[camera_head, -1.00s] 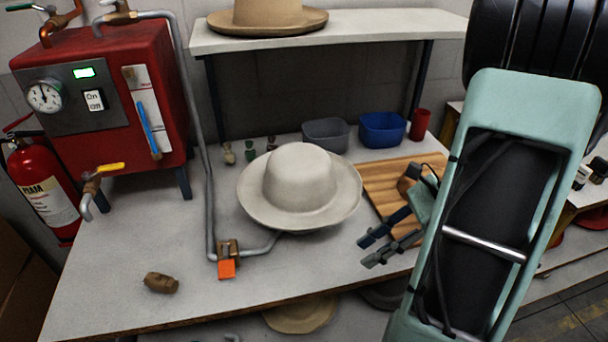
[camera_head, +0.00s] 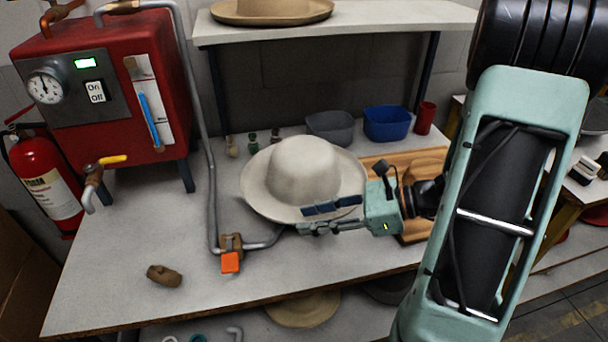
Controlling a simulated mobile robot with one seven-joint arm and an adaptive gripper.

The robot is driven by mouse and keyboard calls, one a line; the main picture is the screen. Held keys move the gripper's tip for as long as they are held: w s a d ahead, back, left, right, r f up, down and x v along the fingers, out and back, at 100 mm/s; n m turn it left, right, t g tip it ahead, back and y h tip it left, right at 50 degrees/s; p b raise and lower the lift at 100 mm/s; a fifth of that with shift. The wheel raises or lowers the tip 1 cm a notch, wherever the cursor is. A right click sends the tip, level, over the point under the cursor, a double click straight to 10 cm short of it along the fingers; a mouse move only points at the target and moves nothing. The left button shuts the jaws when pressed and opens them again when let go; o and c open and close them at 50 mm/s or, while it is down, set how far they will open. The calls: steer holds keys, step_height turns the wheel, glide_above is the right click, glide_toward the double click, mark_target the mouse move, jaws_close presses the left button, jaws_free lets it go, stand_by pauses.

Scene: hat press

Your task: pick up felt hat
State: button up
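The cream felt hat (camera_head: 302,172) sits on the grey worktable, crown up, with its wide brim around it. My gripper (camera_head: 302,220) reaches in from the right and lies at the hat's front right brim. One dark finger overlaps the brim in the picture, and the other finger is just below it. A narrow gap shows between the two fingers. Whether they touch the brim cannot be told. Part of the front right brim is hidden behind the fingers.
A wooden board (camera_head: 432,165) lies right of the hat. Grey (camera_head: 330,127) and blue (camera_head: 387,123) bins stand behind. A metal pipe with an orange pedal (camera_head: 231,262) runs at front left. A red boiler (camera_head: 110,90) stands left. A brown lump (camera_head: 164,275) lies front left.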

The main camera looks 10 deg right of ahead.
mark_target(295, 221)
steer(key=x, duration=0.3)
steer(key=shift+w+a, duration=0.1)
steer(key=shift+c, duration=0.3)
jaws_close()
